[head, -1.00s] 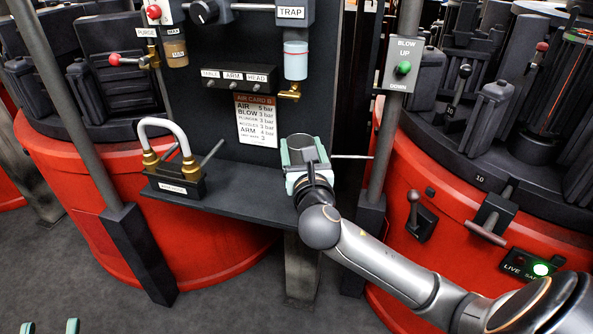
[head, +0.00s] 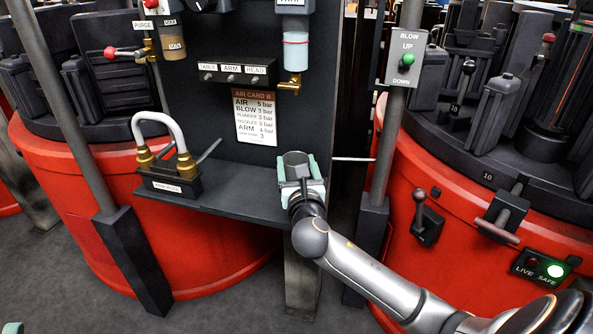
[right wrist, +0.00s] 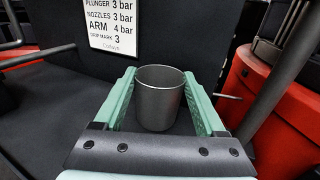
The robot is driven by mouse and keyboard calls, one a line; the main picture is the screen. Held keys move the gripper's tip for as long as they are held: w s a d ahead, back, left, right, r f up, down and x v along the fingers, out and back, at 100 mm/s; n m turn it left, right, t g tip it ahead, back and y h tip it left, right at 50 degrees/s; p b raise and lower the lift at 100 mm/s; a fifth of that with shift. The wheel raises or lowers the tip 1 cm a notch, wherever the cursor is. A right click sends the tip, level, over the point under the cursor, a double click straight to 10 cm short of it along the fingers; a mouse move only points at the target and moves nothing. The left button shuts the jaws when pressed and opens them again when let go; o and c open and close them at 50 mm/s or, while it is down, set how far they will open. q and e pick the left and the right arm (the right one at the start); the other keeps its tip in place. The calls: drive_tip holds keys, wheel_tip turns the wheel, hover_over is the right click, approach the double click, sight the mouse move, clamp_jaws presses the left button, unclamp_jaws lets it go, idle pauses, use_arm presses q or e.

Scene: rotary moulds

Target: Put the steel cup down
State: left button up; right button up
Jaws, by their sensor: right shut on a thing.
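The steel cup (right wrist: 160,97) is a plain grey cylinder, upright with its open rim up, between the two mint-green fingers of my right gripper (right wrist: 159,78). The fingers are shut on its sides. In the head view the cup (head: 296,159) shows at the right end of the dark shelf (head: 235,192), with my right gripper (head: 301,176) around it. I cannot tell whether its base touches the shelf. Of my left gripper (head: 12,328), only a mint-green bit shows at the bottom left corner.
A black block with a looped hose (head: 170,165) stands on the shelf's left part. The air card (head: 256,118) hangs on the dark panel behind. A post (head: 386,140) and the red machine (head: 455,220) stand close right. The shelf's middle is clear.

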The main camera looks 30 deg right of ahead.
drive_tip(key=shift+r, duration=0.15)
drive_tip(key=o, duration=1.5)
